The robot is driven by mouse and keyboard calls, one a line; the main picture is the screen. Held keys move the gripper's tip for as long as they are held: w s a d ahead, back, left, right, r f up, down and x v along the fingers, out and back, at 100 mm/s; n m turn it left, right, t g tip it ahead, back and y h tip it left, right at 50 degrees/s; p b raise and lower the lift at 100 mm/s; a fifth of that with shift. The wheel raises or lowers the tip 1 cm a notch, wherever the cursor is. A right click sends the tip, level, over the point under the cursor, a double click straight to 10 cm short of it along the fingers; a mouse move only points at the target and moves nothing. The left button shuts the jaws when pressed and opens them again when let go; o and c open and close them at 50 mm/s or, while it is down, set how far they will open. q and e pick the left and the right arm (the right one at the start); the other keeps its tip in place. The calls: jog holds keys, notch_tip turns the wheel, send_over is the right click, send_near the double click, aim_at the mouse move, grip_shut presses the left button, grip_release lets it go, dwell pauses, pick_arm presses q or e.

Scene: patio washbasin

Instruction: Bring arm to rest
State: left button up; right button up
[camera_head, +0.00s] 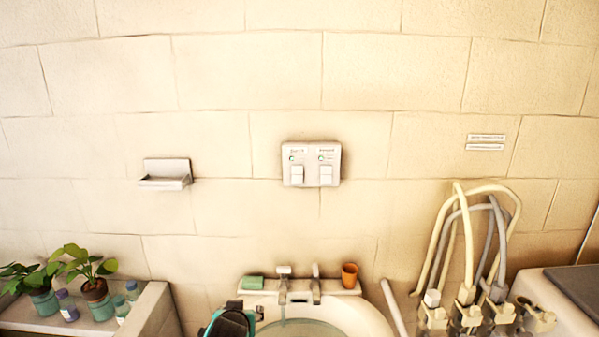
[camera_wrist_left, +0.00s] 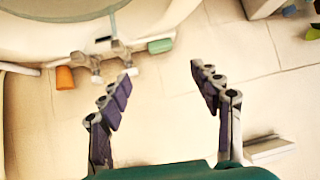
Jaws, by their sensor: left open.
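My left gripper (camera_head: 232,318) shows at the bottom edge of the head view, in front of the basin's left side. In the left wrist view my left gripper (camera_wrist_left: 161,80) has its two dark jointed fingers spread wide. Nothing is between them. The white washbasin (camera_head: 365,313) has a tap (camera_head: 284,283) at its back; the basin (camera_wrist_left: 60,42) also shows in the wrist view, turned upside down. My right gripper is in neither view.
A green soap bar (camera_head: 252,282) and an orange cup (camera_head: 350,274) sit on the basin's back ledge. A wall dish (camera_head: 165,180) and a switch panel (camera_head: 312,163) are above. Potted plants (camera_head: 95,288) stand left; hoses (camera_head: 470,240) rise right. The wall between is bare.

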pick_arm(q)
jog(key=s+a+f+g, duration=0.1)
jog(key=s+f+g, duration=0.1)
jog(key=s, duration=0.9)
jog(key=s+a+f+g+h, duration=0.1)
jog(key=s+a+f, duration=0.1)
jog(key=s, duration=0.9)
jog(key=shift+s+f+m+g, duration=0.15)
jog(key=shift+f+m+g, duration=0.2)
jog(key=shift+f, duration=0.5)
